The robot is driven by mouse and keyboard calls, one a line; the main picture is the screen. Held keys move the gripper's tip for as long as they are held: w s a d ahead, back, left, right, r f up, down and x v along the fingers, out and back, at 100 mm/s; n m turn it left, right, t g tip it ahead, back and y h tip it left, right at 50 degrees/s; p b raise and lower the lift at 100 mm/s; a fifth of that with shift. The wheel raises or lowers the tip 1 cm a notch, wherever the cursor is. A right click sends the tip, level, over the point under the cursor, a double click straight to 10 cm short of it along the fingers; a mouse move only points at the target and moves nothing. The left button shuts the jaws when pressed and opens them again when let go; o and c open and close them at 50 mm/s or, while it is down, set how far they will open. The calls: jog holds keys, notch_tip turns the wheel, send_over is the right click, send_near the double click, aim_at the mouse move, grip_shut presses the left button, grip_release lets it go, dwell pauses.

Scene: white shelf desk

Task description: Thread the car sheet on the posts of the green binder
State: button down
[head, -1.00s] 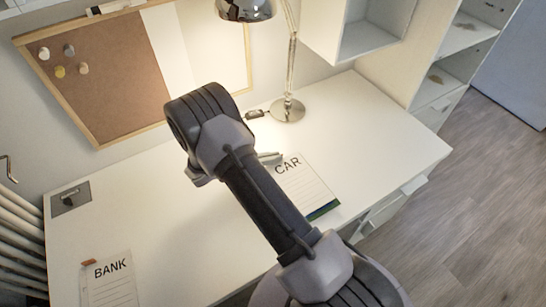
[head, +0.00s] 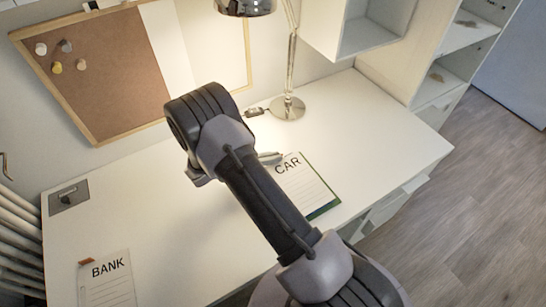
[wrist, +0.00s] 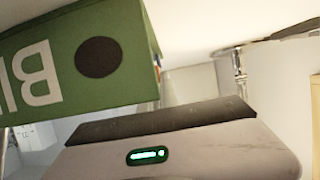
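The white car sheet (head: 300,183), printed CAR with ruled lines, lies at the right part of the desk in the head view. A green edge of the binder (head: 325,209) shows along its lower and right sides. The binder's posts and the sheet's upper left are hidden by my arm. A small grey piece (head: 270,157), perhaps part of my gripper or the binder's metal, shows at the sheet's top edge. In the wrist view the green binder (wrist: 120,30) fills the upper left, with white letters and a dark round hole. My gripper's fingers are not clearly visible.
The white desk (head: 180,235) is mostly clear. A BANK sheet (head: 107,280) lies front left with a brownish piece at its top. A grey plate (head: 69,197) lies far left.

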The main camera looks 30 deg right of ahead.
jog(key=shift+f+b, duration=0.7)
dwell(0.5)
jog(key=c, duration=1.5)
grip_release()
jog(key=shift+c, duration=0.2)
jog(key=p+v, duration=0.4)
jog(key=v, duration=1.3)
jog(key=shift+a, duration=0.25)
jog(key=shift+r, duration=0.15)
